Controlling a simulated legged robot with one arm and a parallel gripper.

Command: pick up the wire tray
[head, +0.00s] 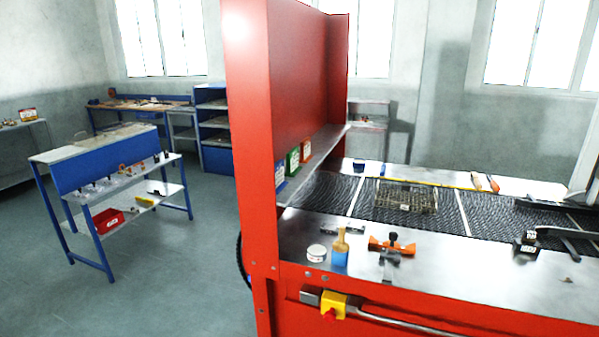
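The wire tray (405,197) is a shallow, rectangular, brownish metal mesh basket. It rests on the dark mesh belt (333,194), near the middle of the belt's width, and looks empty. No gripper is touching it. Dark bar-like parts stand at the right edge of the view, over or beside the belt, well to the right of the tray. They may be my gripper, but they are cut off by the frame and I cannot tell its state.
A tall red housing (295,100) rises left of the tray. On the near metal ledge are a white round tin (316,252), a blue jar with a brush (340,250), an orange tool (390,245) and a black item (525,244).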

